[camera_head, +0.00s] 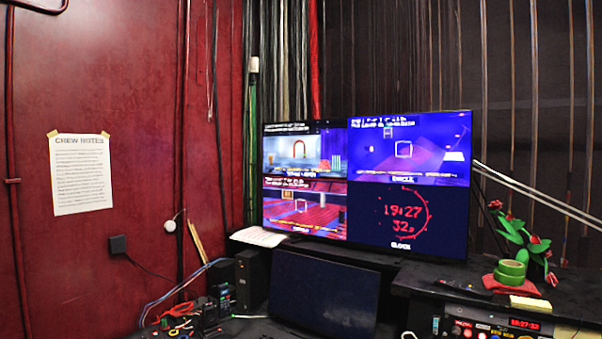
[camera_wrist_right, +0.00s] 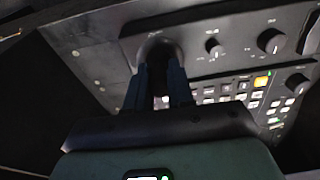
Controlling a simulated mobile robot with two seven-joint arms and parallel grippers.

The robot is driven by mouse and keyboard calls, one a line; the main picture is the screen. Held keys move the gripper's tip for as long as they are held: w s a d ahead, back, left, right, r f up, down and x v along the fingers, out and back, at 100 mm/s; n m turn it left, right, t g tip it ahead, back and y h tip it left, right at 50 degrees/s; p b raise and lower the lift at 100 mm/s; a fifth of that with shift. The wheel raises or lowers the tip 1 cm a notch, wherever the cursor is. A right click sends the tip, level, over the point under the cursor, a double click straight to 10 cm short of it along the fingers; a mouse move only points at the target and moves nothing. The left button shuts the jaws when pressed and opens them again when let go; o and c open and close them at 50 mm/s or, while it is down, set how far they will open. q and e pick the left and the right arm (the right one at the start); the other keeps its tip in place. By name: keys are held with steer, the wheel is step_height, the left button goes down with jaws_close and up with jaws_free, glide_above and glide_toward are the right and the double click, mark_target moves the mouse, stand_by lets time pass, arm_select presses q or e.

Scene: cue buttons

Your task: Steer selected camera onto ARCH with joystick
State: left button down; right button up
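A monitor (camera_head: 350,185) with several panes stands at the back in the head view. The bottom-left pane (camera_head: 325,220) also has a white square, over a reddish floor. The pane labels are too blurred to read surely. In the right wrist view my right gripper (camera_wrist_right: 160,68) has its fingers on both sides of the dark joystick (camera_wrist_right: 157,48) and seems closed on it. My left gripper is not shown.
The panel (camera_wrist_right: 235,60) carries knobs (camera_wrist_right: 271,40) and lit buttons (camera_wrist_right: 261,82) right of the joystick. In the head view, green tape (camera_head: 511,270) and a plant (camera_head: 520,238) sit at right. A dark screen (camera_head: 322,290) stands below the monitor; cables clutter the left.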

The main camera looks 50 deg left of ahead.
steer(key=o, duration=0.3)
steer(key=shift+r, duration=3.8)
